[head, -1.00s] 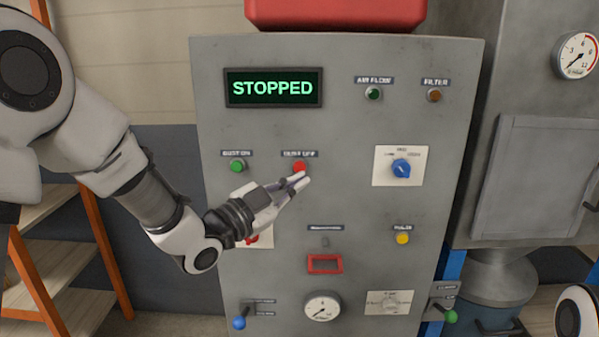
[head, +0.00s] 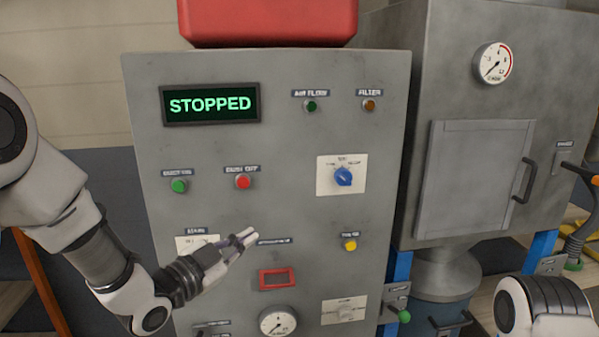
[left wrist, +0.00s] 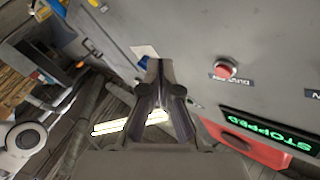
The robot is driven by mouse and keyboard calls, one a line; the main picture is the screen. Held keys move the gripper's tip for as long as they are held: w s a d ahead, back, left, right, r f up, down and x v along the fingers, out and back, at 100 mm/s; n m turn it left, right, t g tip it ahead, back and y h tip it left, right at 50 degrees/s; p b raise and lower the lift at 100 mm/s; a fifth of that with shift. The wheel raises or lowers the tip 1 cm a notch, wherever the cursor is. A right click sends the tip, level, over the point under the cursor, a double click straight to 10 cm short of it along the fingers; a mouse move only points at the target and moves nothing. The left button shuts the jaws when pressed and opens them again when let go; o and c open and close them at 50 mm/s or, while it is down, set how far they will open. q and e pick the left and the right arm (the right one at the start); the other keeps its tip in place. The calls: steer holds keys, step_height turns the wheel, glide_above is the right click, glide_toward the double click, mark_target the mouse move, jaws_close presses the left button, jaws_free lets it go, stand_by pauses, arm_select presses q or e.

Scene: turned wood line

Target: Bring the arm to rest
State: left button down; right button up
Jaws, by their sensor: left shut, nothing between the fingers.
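My left gripper (head: 246,239) is in front of the lower middle of the grey control panel (head: 240,140). Its fingers are together with nothing between them. It also shows in the left wrist view (left wrist: 157,65), apart from the red button (left wrist: 225,69). In the head view the red button (head: 243,182) sits above the gripper, beside the green button (head: 179,186). The display (head: 211,104) reads STOPPED. My left arm partly covers a white plate (head: 187,243) on the panel. My right gripper is not seen; only a part of my right arm shows at the lower right.
A blue knob (head: 343,177), a yellow button (head: 350,244), a red frame (head: 277,279) and a gauge (head: 278,322) are on the panel near the gripper. A grey cabinet (head: 475,180) with a door stands to the right. An orange-edged shelf is at the left.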

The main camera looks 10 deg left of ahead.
arm_select(q)
steer(key=s+a+f+n+g+y, duration=0.1)
steer(key=s+f+n+g+y, duration=0.3)
steer(key=f, duration=1.1)
steer(key=s+f+g, duration=0.3)
steer(key=s+f, duration=0.2)
steer(key=f, duration=1)
steer(key=s+a+f+n+g+y, duration=0.2)
steer(key=s+f, duration=0.5)
steer(key=s, duration=0.5)
steer(key=s+a+f+n+g+y, duration=0.2)
steer(key=s+a+f+n+g, duration=0.2)
steer(key=s+f+n+g, duration=0.3)
steer(key=s, duration=0.5)
steer(key=shift+s+a+y, duration=0.3)
steer(key=shift+a+y, duration=0.05)
steer(key=shift+y, duration=0.05)
steer(key=shift+f, duration=0.1)
